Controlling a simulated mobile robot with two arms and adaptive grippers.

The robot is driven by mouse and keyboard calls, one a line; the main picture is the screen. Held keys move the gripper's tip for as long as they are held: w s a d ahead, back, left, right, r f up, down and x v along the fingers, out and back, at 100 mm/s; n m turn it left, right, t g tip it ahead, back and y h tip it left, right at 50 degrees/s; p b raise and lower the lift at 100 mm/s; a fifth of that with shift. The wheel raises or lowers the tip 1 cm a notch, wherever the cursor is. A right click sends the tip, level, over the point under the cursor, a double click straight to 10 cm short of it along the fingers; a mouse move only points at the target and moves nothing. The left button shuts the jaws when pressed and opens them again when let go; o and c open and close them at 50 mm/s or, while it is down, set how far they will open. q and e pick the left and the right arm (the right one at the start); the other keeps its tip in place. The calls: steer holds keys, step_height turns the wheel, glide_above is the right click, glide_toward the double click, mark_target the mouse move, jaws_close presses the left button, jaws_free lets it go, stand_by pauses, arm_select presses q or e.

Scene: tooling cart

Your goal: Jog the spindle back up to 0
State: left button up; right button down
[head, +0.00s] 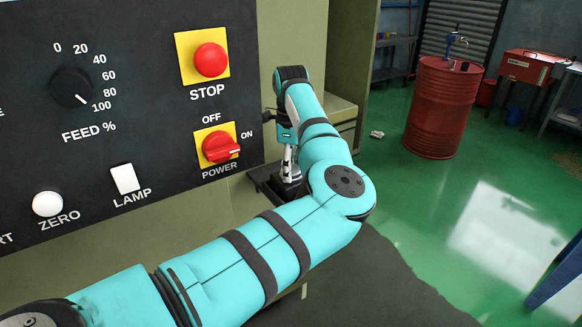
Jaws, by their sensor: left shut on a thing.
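The spindle and any readout of its position are not in view. My left gripper (289,168) points down beside the right edge of the dark control panel (120,125). It is shut on a small dark part above a dark ledge (268,186); my arm hides most of that part, and I cannot tell what it is. My right gripper is not in view.
The panel carries a FEED knob (71,87) pointing near 100, a red STOP button (210,60), a red POWER switch (220,147) turned towards ON, a white ZERO button (47,204) and a white LAMP switch (124,179). A red drum (440,108) stands behind on open green floor.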

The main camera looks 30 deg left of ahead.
arm_select(q)
steer(key=m+b, duration=0.2)
steer(key=m, duration=0.2)
steer(key=shift+f+m, duration=0.1)
steer(key=shift+m, duration=0.2)
steer(key=m+b, duration=0.2)
steer(key=m, duration=0.2)
steer(key=shift+m, duration=0.7)
steer(key=o, duration=1.2)
steer(key=shift+w+r, duration=0.1)
steer(key=shift+r, duration=0.15)
step_height(320, 180, up, 12)
steer(key=shift+f, duration=0.1)
